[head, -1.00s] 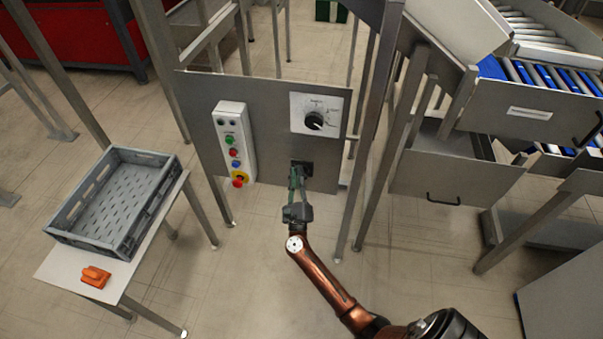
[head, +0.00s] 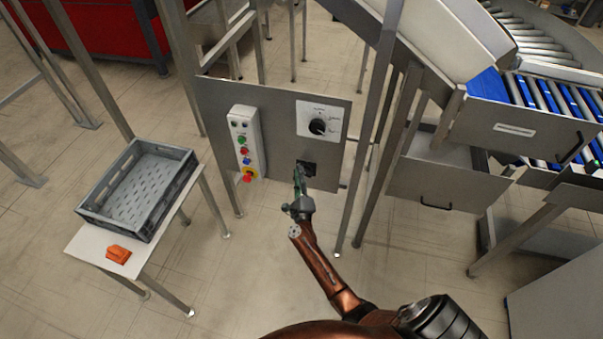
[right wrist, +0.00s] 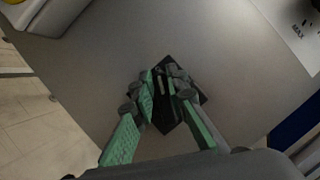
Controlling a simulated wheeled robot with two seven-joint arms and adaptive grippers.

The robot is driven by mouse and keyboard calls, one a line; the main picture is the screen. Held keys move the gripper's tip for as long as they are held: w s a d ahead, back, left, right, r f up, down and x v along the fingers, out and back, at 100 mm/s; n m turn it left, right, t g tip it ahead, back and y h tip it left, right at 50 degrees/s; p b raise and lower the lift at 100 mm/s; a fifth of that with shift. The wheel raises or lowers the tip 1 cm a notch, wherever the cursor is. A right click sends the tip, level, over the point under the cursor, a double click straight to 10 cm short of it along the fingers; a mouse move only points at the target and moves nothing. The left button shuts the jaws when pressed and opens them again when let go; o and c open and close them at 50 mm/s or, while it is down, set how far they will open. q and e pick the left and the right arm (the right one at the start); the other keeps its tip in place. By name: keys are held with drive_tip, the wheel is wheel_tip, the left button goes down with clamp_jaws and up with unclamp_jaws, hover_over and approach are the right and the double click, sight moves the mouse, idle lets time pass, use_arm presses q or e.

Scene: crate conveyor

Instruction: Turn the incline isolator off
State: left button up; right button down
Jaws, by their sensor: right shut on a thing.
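The steel panel (head: 215,110) carries a black isolator switch on a dark square plate (head: 309,166), low on its right side. My right gripper (head: 299,172) is at this switch. In the right wrist view, the green-padded fingers (right wrist: 160,88) close around the small handle in the middle of the black plate (right wrist: 168,115). The plate looks like a tilted diamond there. The fingers hide most of the handle, so its exact angle is hard to tell. My left gripper is not in view.
Above the switch is a white plate with a black dial (head: 317,126). To the left is a button box (head: 246,140) with a red-and-yellow stop button. A grey crate (head: 183,178) and orange object (head: 118,254) rest on a side table. Steel posts and a conveyor stand right.

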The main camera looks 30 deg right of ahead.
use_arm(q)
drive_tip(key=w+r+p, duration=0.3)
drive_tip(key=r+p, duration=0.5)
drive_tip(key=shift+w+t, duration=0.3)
use_arm(e)
drive_tip(key=shift+w+a+f+n+g+y, duration=0.15)
drive_tip(key=shift+n+g+y, duration=0.15)
drive_tip(key=shift+n, duration=0.65)
drive_tip(key=shift+s+f+n+g+y, duration=0.15)
drive_tip(key=shift+n+y, duration=0.15)
drive_tip(key=shift+n, duration=0.7)
drive_tip(key=shift+w+a+f+n+g+y, duration=0.15)
drive_tip(key=shift+n+g+y, duration=0.15)
drive_tip(key=shift+n, duration=0.65)
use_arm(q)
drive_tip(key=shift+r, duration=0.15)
use_arm(e)
drive_tip(key=shift+d, duration=0.1)
drive_tip(key=c, duration=1.9)
unclamp_jaws()
drive_tip(key=shift+d, duration=0.1)
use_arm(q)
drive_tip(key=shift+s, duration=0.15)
use_arm(e)
drive_tip(key=v, duration=0.7)
drive_tip(key=shift+s, duration=0.3)
